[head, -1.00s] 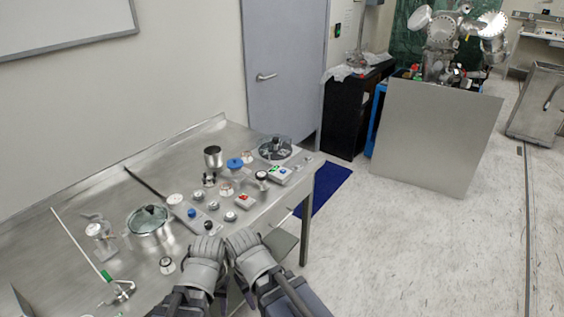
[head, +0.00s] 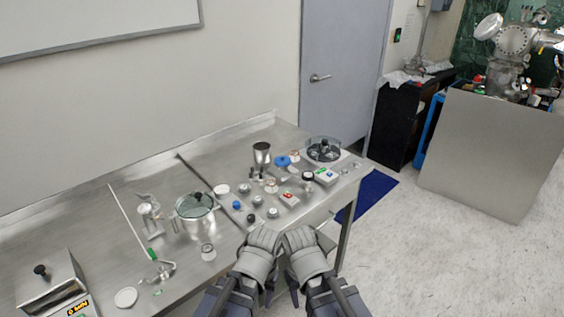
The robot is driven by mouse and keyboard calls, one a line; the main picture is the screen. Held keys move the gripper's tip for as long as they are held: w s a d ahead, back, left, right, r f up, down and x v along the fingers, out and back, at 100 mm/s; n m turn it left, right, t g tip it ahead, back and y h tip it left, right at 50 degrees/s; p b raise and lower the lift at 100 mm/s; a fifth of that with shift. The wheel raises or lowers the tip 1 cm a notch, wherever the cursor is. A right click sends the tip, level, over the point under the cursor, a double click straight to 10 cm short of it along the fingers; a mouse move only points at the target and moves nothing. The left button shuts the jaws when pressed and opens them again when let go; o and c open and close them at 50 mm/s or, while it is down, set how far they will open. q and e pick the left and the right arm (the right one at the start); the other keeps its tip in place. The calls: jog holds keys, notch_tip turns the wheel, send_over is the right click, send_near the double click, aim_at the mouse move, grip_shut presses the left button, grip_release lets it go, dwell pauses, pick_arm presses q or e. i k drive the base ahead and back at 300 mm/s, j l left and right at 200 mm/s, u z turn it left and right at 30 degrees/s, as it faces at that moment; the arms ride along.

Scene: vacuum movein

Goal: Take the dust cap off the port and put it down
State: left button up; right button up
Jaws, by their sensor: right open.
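A blue round cap (head: 284,161) sits among small fittings toward the back right of the steel bench; it may be the dust cap, but I cannot tell for sure. The port under it is too small to make out. My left gripper (head: 262,241) and my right gripper (head: 299,240) are side by side at the bench's front edge, apart from the cap and nearer to me. The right gripper is open, with nothing seen in it. The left gripper's fingers are too unclear to judge.
The steel bench (head: 90,227) also holds a glass-lidded pot (head: 195,214), a metal cup (head: 262,152), a clear round dish (head: 323,150), small button boxes (head: 289,198) and a lidded box (head: 50,286). A long thin rod (head: 130,220) lies at left. Bare steel shows at back left.

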aim_at(280, 161)
jog(key=i+l, duration=0.1)
jog(key=l, duration=0.25)
jog(key=i+l, duration=0.1)
jog(key=l, duration=0.3)
jog(key=i+l, duration=0.1)
jog(key=l, duration=0.65)
jog(key=i+l+u, duration=0.1)
jog(key=u, duration=1.75)
jog(key=i+l, duration=0.1)
jog(key=l, duration=0.25)
jog(key=i+l, duration=0.15)
jog(key=l, duration=0.2)
